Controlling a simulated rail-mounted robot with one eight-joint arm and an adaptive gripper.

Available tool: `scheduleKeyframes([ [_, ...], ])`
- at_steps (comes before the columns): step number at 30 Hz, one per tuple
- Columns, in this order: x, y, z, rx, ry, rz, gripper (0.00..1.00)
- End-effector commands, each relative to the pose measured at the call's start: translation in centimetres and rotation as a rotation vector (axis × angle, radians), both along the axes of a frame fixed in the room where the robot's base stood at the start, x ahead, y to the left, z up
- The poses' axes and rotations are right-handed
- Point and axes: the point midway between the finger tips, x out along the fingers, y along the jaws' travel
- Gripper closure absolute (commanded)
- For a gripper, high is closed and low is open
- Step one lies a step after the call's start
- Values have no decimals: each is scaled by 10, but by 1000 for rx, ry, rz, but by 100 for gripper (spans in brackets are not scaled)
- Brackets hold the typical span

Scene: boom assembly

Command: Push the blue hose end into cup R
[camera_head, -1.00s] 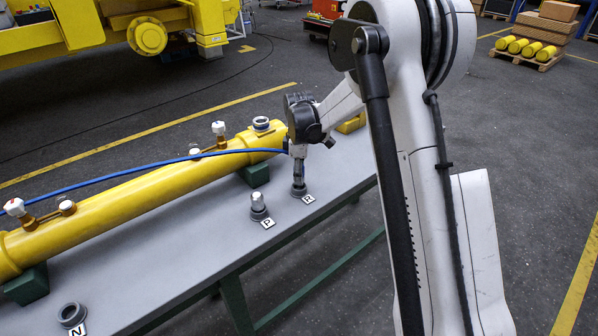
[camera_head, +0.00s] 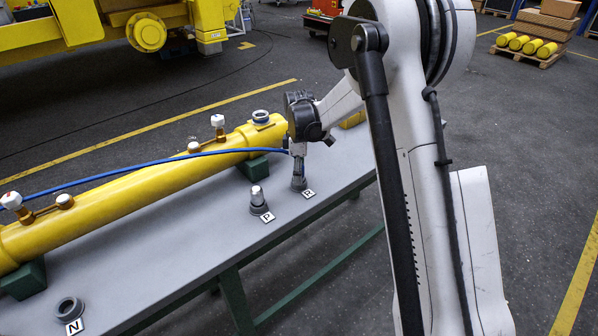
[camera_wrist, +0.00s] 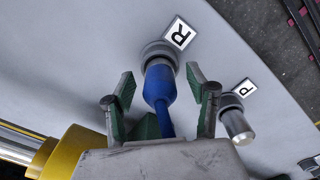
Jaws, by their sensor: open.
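The blue hose end (camera_wrist: 160,82) points into cup R (camera_wrist: 157,52) in the wrist view. Its far tip is hidden at the cup's mouth, so I cannot tell how deep it sits. The blue hose (camera_head: 130,175) runs along the yellow cylinder to my gripper. My gripper (camera_wrist: 160,86) is open, with its green-padded fingers on either side of the hose end and visible gaps between. In the head view, my gripper (camera_head: 299,169) points down over cup R (camera_head: 299,184), with the R label (camera_head: 308,194) beside it.
Cup P (camera_head: 258,207) with a metal plug stands close to the left of cup R. Empty cup N (camera_head: 68,308) is at the near left. The yellow cylinder (camera_head: 150,195) lies along the grey bench (camera_head: 190,245) on green supports.

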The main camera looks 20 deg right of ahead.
Motion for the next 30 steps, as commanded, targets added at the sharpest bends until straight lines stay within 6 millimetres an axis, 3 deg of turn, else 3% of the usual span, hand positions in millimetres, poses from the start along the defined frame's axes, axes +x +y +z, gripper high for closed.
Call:
scheduleKeyframes([
  [5,0,0,12,0,0,0,48],
  [21,0,0,106,0,0,0,48],
  [30,0,0,120,0,0,0,48],
])
